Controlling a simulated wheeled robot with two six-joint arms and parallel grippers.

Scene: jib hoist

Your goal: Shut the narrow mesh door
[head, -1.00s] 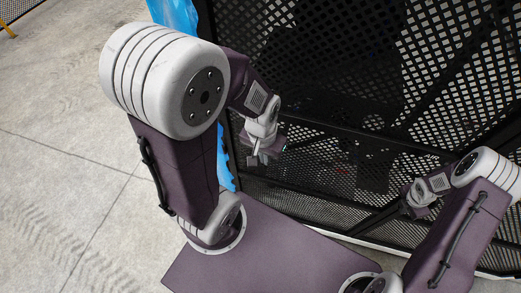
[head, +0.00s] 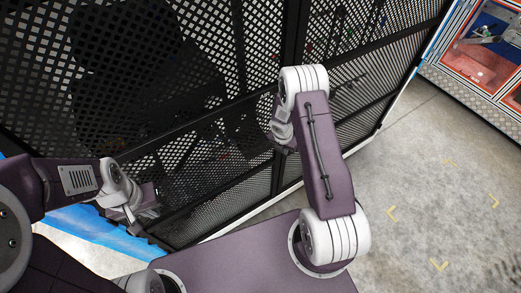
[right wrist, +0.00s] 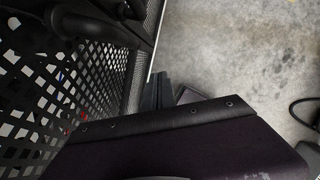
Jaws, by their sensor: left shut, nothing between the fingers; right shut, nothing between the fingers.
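Black mesh panels fill the upper part of the head view. A dark upright post divides a wide mesh panel (head: 60,85) on the left from a narrower mesh panel (head: 345,100) on the right, which looks like the narrow mesh door. I cannot tell whether it stands ajar. Part of it is hidden behind my right arm. My left gripper (head: 148,222) is shut and empty, low in front of the wide panel. My right gripper (head: 288,148) is shut and empty close to the post, partly hidden by its arm. Mesh also shows in the right wrist view (right wrist: 60,95).
Bare concrete floor (head: 430,180) with yellow corner marks lies open on the right. A blue sheet-like thing (head: 85,235) lies at the lower left, near my left arm.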

